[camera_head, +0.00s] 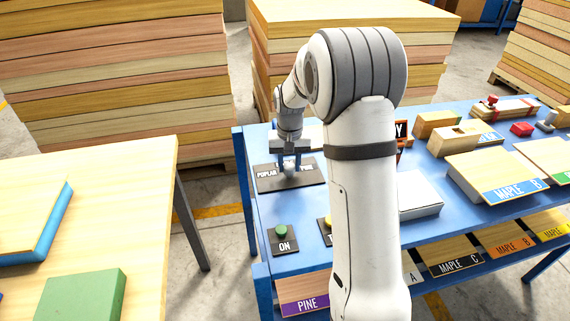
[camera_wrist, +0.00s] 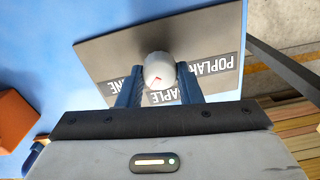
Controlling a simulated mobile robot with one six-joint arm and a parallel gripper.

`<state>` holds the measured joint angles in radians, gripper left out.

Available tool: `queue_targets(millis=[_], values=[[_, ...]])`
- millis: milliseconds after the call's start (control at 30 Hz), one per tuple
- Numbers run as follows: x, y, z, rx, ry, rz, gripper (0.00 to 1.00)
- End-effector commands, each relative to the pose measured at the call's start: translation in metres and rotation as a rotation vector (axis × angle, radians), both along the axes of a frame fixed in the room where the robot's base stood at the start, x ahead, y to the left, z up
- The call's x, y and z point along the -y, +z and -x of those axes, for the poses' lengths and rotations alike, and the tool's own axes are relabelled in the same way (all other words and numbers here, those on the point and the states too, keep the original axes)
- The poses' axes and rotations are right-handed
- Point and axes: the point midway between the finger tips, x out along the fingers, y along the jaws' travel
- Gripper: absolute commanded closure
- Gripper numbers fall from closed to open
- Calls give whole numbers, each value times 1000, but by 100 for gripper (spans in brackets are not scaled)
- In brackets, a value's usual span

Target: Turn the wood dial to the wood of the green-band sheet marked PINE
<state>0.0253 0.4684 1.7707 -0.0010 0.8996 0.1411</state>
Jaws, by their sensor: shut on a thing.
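The wood dial is a round grey knob (camera_wrist: 159,68) with a small red mark, on a dark plate (camera_head: 312,180). In the wrist view its labels read POPLAR (camera_wrist: 214,68) at right and, partly hidden, MAPLE (camera_wrist: 172,95) below and PINE (camera_wrist: 126,83) at left. The red mark sits on the knob's lower part, but I cannot tell firmly which label it points to. My gripper (camera_head: 290,165) comes down over the plate and is shut on the knob. A sheet with a green band (camera_head: 561,174) is cut off at the right edge; its marking is unreadable.
An ON button (camera_head: 281,231) is in front of the dial plate, with a yellow button (camera_head: 328,222) beside it, partly behind my arm. A blue-banded MAPLE B sheet (camera_head: 492,169) lies on the blue bench. Below are banded sheets, including a purple-banded PINE (camera_head: 306,303).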

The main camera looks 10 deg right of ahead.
Motion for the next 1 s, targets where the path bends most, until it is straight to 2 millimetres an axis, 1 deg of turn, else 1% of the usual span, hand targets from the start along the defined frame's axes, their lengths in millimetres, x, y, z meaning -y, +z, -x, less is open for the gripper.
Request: queue_targets(millis=[33,233,633,667,900,1000], values=[[0,-4,4,-15,-12,0,91],[0,-4,4,-16,-44,0,91],[-1,-4,4,-17,-48,-1,91],[-1,-4,4,-17,-48,-1,66],[-1,-2,2,-9,-47,-1,47],[-1,-2,2,-7,-47,0,46]])
